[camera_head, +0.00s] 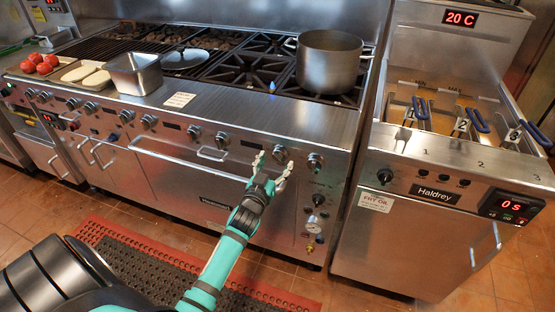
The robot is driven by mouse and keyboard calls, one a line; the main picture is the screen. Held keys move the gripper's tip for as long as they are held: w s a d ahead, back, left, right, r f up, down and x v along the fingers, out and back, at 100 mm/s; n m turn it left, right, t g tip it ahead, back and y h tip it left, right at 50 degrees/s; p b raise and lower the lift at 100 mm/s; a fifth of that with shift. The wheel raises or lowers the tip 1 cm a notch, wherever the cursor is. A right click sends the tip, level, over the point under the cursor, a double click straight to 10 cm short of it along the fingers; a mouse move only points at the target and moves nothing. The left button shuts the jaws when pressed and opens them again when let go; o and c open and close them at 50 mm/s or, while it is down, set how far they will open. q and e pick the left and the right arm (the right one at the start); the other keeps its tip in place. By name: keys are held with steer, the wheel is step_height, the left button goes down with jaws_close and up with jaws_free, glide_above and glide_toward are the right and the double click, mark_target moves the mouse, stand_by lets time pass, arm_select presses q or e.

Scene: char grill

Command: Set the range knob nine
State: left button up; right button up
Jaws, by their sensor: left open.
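The range (230,105) has a row of round silver knobs along its front panel. Near the right end are one knob (280,154) and, to its right, the last knob (315,162). I cannot read which is knob nine. My left gripper (273,160) is open, its two pale fingertips pointing up at the panel, close to the first of these knobs and just left of the last one. I cannot tell whether they touch it. My right gripper is not in view.
A steel pot (328,65) stands on the right burners. A metal pan (136,76), tomatoes (45,65) and bread sit at the left. An oven handle (175,158) runs below the panel. The fryer (440,185) stands at the right. A mat (165,262) lies on the floor.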

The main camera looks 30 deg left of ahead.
arm_select(q)
steer(key=shift+x, duration=1.2)
steer(key=c, duration=1.1)
steer(key=shift+c, duration=0.2)
steer(key=shift+m, duration=0.3)
steer(key=m, duration=0.4)
steer(key=shift+m, duration=2.2)
